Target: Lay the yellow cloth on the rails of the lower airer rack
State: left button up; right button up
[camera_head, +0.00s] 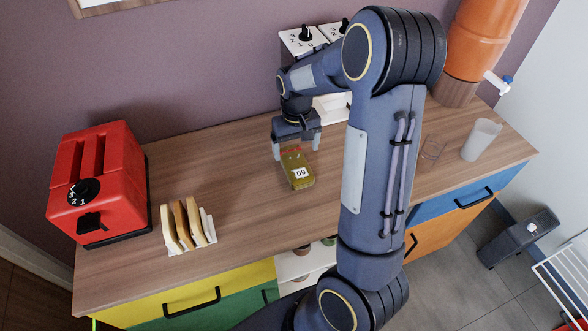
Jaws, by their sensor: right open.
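I see no yellow cloth in the head view. A white wire frame with parallel rails (562,279) is cut off by the right edge, low down; it may be the airer, but I cannot tell which rack of it shows. My right gripper (297,147) is open over the wooden counter, its fingers pointing down. My left gripper is not in view.
The wooden counter (235,190) holds a red toaster (98,180), a rack of toast (188,224), a clear glass (432,152), a frosted cup (481,140) and an orange dispenser (484,38). A dark grey box (519,238) stands on the floor. My right arm hides part of the counter.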

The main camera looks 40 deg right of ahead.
aim_at(296, 161)
jog(key=f, duration=0.3)
jog(key=f+p, duration=0.1)
jog(key=f, duration=0.2)
jog(key=shift+s+a+f, duration=0.1)
jog(key=shift+a, duration=0.1)
jog(key=shift+c, duration=0.5)
jog(key=c, duration=1.1)
jog(key=shift+r, duration=0.2)
